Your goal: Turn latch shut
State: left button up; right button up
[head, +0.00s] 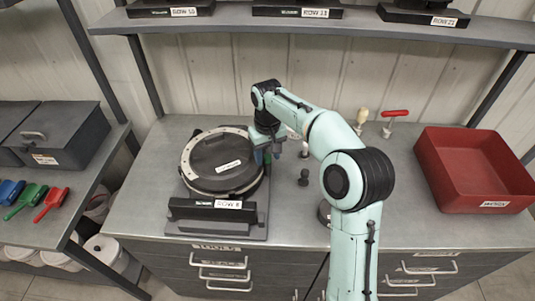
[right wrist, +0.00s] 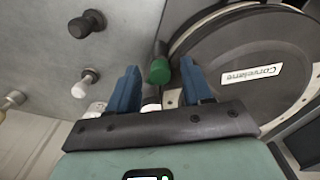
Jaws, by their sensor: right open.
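The seed meter (head: 215,155) is a round dark housing with a pale rim and a white label, on a grey base on the bench. It also shows at the upper right of the right wrist view (right wrist: 215,50). A latch with a green-tipped knob (right wrist: 160,70) sits beside the housing's rim. My right gripper (head: 268,152) is at the right side of the meter, pointing down. Its blue fingers (right wrist: 160,85) are open, one on each side of the green knob, with gaps visible. I cannot tell whether either finger touches it. My left gripper is not in view.
Dark knobs (head: 303,178) stand on the bench right of the meter. A red-handled tool (head: 395,114) stands at the back, and a red bin (head: 475,160) is at the right. A shelf (head: 230,22) runs above the back. The bench front right is clear.

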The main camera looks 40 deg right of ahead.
jog(key=shift+c, duration=0.3)
grip_shut()
